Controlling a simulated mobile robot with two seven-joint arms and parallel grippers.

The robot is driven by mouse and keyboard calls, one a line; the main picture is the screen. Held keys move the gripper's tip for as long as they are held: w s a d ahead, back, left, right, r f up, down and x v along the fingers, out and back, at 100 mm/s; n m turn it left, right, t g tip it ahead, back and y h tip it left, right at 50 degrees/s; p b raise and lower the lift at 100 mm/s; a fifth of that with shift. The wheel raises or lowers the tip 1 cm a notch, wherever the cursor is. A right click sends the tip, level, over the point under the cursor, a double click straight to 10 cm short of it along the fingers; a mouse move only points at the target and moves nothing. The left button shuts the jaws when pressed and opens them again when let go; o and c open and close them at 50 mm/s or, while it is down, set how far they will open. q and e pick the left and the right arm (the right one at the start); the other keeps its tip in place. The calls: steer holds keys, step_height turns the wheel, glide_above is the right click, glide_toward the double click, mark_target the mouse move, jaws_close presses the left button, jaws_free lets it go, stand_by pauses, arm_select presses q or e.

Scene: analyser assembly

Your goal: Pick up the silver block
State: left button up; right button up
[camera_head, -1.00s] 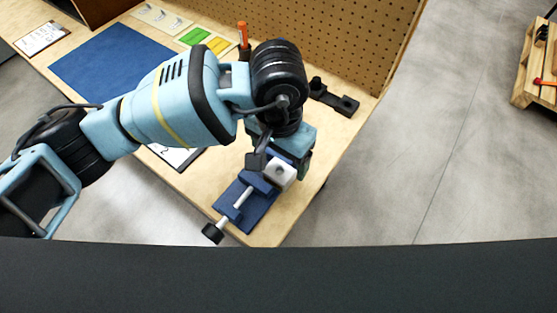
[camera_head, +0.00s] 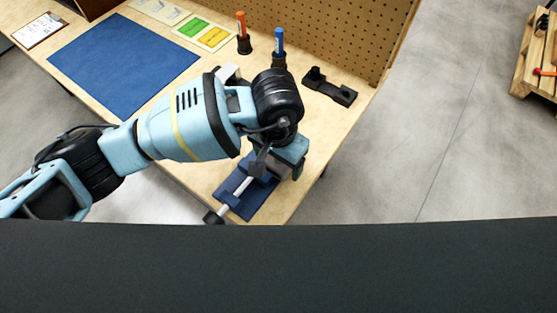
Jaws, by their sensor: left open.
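The silver block (camera_head: 279,168) sits at the blue vise (camera_head: 247,201) near the table's front right corner. Only part of it shows, because my left gripper covers it from above. My left gripper (camera_head: 285,171) points down and is open, with its fingers at the block. One finger shows just right of the block; the other is hidden, and I cannot tell whether the fingers touch it. My right gripper is out of view.
A blue mat (camera_head: 120,62) lies on the left of the table. A pale grey object (camera_head: 228,72) shows behind my arm.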

arm_select(q)
steer(key=shift+f, duration=0.6)
steer(key=c, duration=1.2)
steer(key=shift+c, duration=0.2)
steer(key=shift+r, duration=0.15)
step_height(320, 180, up, 4)
steer(key=shift+w+f+p, duration=0.1)
steer(key=shift+f+p, duration=0.15)
steer(key=shift+p, duration=0.45)
steer(key=s+r+p, duration=0.1)
steer(key=s+p, duration=0.2)
steer(key=s, duration=1.3)
steer(key=shift+d+r+p, duration=0.15)
steer(key=shift+d+p, duration=0.2)
steer(key=shift+d, duration=0.1)
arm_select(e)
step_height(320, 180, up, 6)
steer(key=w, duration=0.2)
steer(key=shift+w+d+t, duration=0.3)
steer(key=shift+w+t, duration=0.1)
